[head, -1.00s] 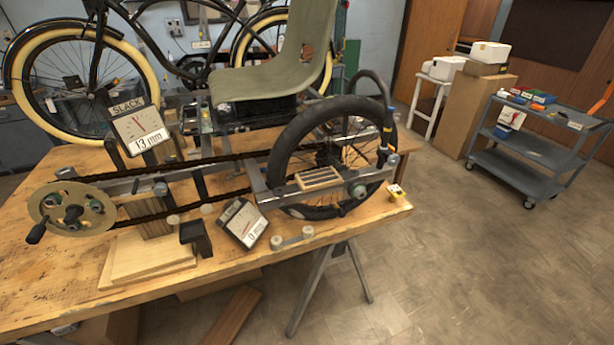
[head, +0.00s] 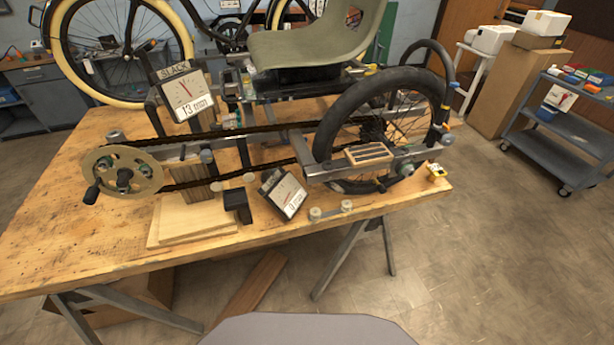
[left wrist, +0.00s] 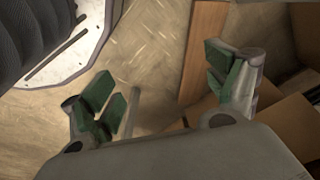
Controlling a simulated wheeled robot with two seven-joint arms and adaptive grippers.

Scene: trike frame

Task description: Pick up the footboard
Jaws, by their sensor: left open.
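A long brown wooden board (head: 246,286), which I take to be the footboard, lies low on the floor under the front edge of the workbench. Its far part is hidden by the bench top. In the left wrist view a brown board (left wrist: 204,45), which looks like the same one, runs from the top edge down between the fingers. My left gripper (left wrist: 168,90), with green pads, is open and empty above the floor. The board appears apart from it, nearer the right finger. My right gripper is not in view.
The wooden workbench (head: 60,235) carries the trike frame with its wheel (head: 385,125), chain and dial gauges. Sawhorse legs (head: 355,250) stand near the board. Cardboard (left wrist: 285,110) lies right of the board in the wrist view.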

